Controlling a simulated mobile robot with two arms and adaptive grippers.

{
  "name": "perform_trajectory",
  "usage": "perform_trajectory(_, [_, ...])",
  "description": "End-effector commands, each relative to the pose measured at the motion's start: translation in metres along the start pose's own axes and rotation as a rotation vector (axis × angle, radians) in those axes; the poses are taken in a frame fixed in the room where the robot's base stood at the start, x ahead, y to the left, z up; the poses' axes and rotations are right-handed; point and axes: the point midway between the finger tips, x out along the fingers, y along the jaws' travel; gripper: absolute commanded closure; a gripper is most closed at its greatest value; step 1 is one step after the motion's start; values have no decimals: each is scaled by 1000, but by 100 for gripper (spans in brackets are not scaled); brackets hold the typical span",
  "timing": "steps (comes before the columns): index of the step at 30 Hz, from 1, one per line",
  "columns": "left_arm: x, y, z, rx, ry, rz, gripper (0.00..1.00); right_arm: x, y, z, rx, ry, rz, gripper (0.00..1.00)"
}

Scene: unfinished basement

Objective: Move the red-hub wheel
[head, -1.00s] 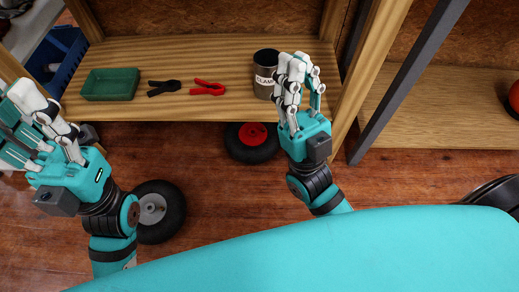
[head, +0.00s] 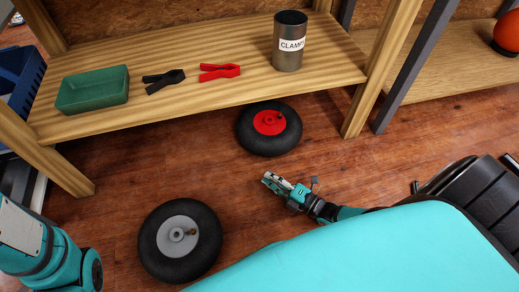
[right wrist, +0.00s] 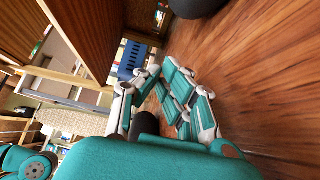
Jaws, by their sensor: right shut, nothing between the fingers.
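The red-hub wheel (head: 269,128), a black tire with a red center, lies flat on the wooden floor at the shelf's front edge. My right gripper (head: 270,179) is low over the floor, just in front of this wheel and apart from it. It is shut and empty; its teal and white fingers fill the middle of the right wrist view (right wrist: 168,100). A black rounded thing (right wrist: 197,4) is cut off at the top of that view; I cannot tell which wheel it is. Only my left arm shows at the lower left of the head view; its gripper is out of frame.
A grey-hub wheel (head: 180,241) lies on the floor to the front left. The wooden shelf (head: 200,98) holds a green tray (head: 92,90), black clamp (head: 164,81), red clamp (head: 219,72) and labeled can (head: 289,42). A blue crate (head: 20,75) stands left. Floor between the wheels is clear.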

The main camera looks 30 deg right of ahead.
Motion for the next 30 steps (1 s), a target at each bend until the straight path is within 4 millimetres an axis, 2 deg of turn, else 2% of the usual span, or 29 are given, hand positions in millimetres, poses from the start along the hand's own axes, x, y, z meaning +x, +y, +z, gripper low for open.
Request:
perform_trajectory(5, [-18,3,-6,0,-1,0,60,29,-2,-1,1,2,7,100])
perform_trajectory(14, [-54,11,-18,0,-1,0,60,95,-4,-2,3,4,7,100])
perform_trajectory(15, [-59,12,-20,0,-1,0,60,99,-5,3,-1,4,4,100])
perform_trajectory(21, [-76,16,-26,0,-1,0,60,102,-3,28,1,3,3,100])
perform_trajectory(30, [-80,17,-28,0,0,0,60,105,2,37,4,2,3,100])
